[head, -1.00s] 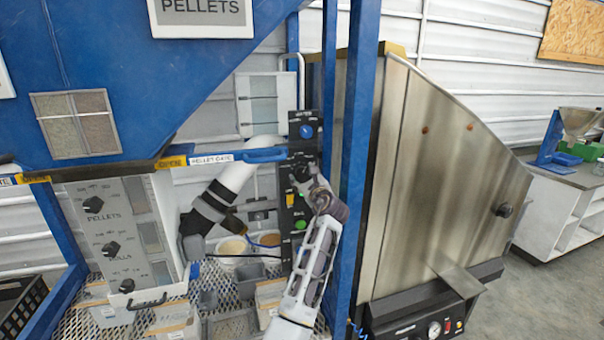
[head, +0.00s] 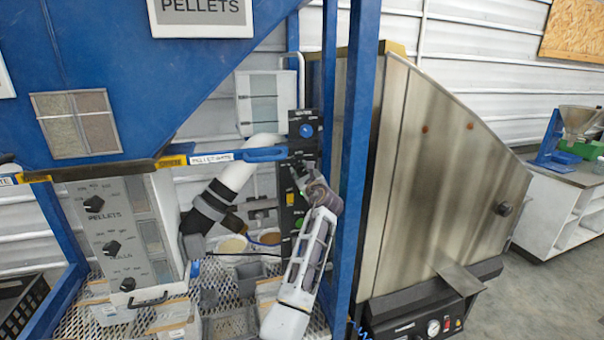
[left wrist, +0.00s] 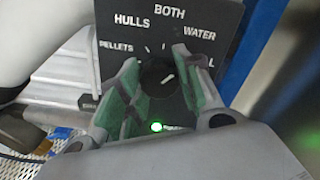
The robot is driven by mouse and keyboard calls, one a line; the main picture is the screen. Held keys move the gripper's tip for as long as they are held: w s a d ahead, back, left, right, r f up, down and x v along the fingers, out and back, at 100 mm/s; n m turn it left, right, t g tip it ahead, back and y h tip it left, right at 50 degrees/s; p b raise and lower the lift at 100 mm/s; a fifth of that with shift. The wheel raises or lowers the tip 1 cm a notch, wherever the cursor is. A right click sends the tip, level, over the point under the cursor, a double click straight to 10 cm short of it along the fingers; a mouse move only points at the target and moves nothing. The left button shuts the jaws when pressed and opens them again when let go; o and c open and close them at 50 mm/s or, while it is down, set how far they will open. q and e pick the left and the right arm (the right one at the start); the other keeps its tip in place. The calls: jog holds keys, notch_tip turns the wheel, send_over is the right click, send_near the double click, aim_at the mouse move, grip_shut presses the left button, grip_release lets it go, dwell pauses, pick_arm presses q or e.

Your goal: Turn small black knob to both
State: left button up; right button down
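The small black knob (left wrist: 155,80) is on a black panel with white labels PELLETS, HULLS, BOTH and WATER, plus one partly hidden at the right. Its white mark slants to the upper right, to the right of straight up toward BOTH. My left gripper (left wrist: 157,88) has its green-padded fingers apart, one on each side of the knob; I cannot tell whether they touch it. In the head view, my left gripper (head: 306,178) is at the upright black control panel (head: 304,128) and hides the knob there. My right gripper is not in view.
A blue post (head: 357,150) stands close to the right of the panel. A blue pellet gate handle (head: 265,154) juts out at its left. A green light (left wrist: 156,127) glows below the knob. Bins and tubs sit on the mesh shelf (head: 205,278).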

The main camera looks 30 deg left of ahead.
pick_arm(q)
jog(key=c, duration=0.3)
